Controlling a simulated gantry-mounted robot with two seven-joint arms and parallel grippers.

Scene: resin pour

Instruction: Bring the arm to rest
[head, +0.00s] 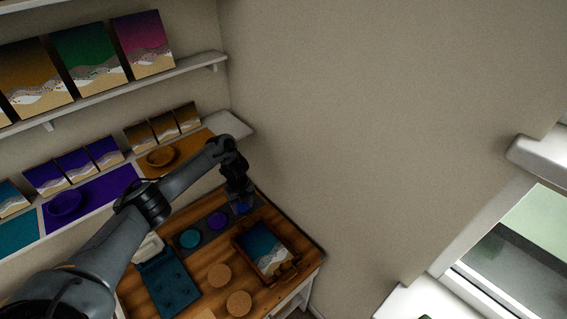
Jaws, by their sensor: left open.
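My left arm comes in from the lower left. Its gripper (240,207) points down over the back of the wooden table (217,257), above a grey strip. The gripper is open; a small blue patch shows at its tips, and I cannot tell whether it touches them. My right gripper is out of view.
The strip holds a teal disc (190,238) and a purple disc (219,220). A wooden tray (285,274) holds a beach picture. Two cork coasters (239,303) and a dark teal tray (168,284) lie in front. Shelves with pictures line the left wall.

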